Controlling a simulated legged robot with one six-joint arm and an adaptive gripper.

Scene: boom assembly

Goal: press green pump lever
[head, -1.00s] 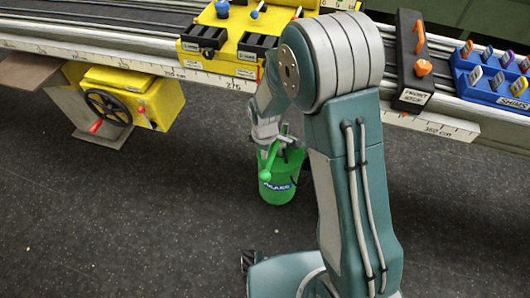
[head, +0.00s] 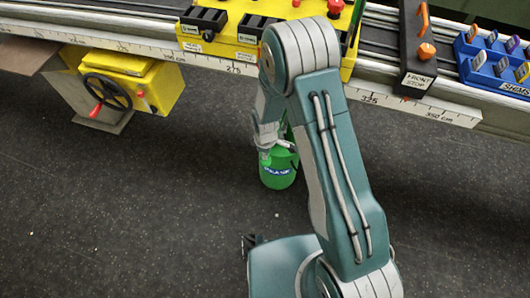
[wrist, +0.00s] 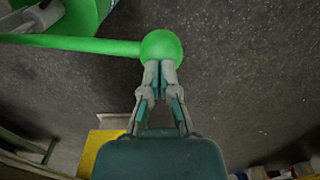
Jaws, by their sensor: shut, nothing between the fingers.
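The green pump (head: 277,170) stands on the dark floor in front of the bench, partly behind my arm in the head view. In the wrist view its lever (wrist: 85,43) is a green bar running left to right, with a round green knob (wrist: 161,48) at its right end. Part of the green pump body (wrist: 75,15) shows at the top left. My gripper (wrist: 161,66) is shut and empty, with its fingertips at the lower edge of the knob. They seem to touch it or lie just over it; I cannot tell which. In the head view my gripper (head: 268,142) is at the pump's top.
The bench with a ruler edge (head: 120,43) crosses the back. A yellow box with a black handwheel (head: 107,91) hangs below it at left. A black front stop (head: 417,60) and blue shims tray (head: 495,65) sit on the bench at right. The floor around the pump is clear.

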